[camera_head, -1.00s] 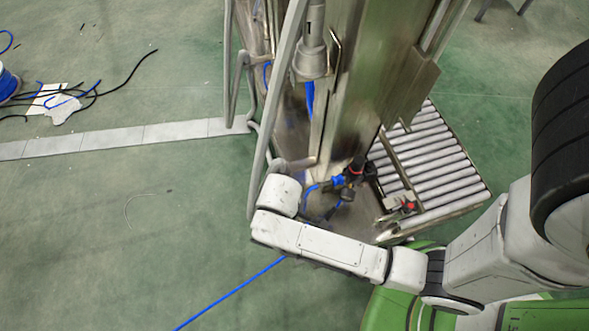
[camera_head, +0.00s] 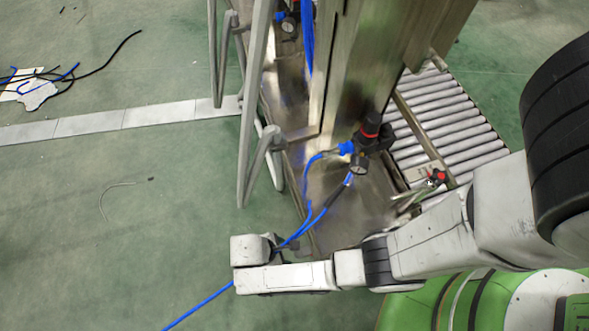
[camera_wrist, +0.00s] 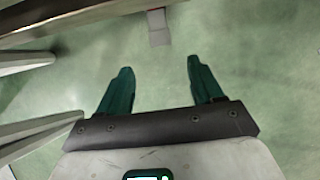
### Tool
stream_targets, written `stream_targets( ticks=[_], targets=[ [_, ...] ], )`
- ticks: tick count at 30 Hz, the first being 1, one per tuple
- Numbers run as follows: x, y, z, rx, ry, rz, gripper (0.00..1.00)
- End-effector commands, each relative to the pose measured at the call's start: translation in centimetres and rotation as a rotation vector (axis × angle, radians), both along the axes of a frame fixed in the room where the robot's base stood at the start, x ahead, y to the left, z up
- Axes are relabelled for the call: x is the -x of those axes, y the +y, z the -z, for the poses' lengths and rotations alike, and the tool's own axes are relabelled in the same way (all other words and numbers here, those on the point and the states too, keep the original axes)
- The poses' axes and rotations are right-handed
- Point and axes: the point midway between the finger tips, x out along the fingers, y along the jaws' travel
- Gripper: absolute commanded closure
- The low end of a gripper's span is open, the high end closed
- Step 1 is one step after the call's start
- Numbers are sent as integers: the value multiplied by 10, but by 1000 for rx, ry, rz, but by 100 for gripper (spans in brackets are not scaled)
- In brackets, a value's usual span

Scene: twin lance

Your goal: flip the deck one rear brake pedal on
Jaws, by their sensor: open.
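My gripper (camera_wrist: 158,72) shows in the wrist view with its two dark green fingers spread apart. Nothing is between them, only green floor beyond. In the head view the wrist end of my arm is at the lower middle, by a blue hose, and the fingers cannot be made out. No part is clearly recognisable as the rear brake pedal. A small red-tipped fitting (camera_head: 437,177) sits at the near edge of the roller deck (camera_head: 448,125), right of the metal column; I cannot tell whether it is a pedal.
The metal column (camera_head: 370,70) carries a black valve with a red ring (camera_head: 370,135) and blue hoses (camera_head: 310,205). Grey tubular frames (camera_head: 262,150) stand left of it; grey bars also cross the wrist view's left side. The floor (camera_head: 110,230) at left is mostly open.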

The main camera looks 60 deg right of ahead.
Motion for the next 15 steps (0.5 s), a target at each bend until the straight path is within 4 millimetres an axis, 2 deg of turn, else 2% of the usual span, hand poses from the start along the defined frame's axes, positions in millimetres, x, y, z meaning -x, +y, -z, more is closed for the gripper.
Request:
stream_targets(
  ticks=[5,15],
  targets=[
    [5,-5,20,2,4,-3,34],
    [21,-21,77,1,3,-1,34]
  ],
)
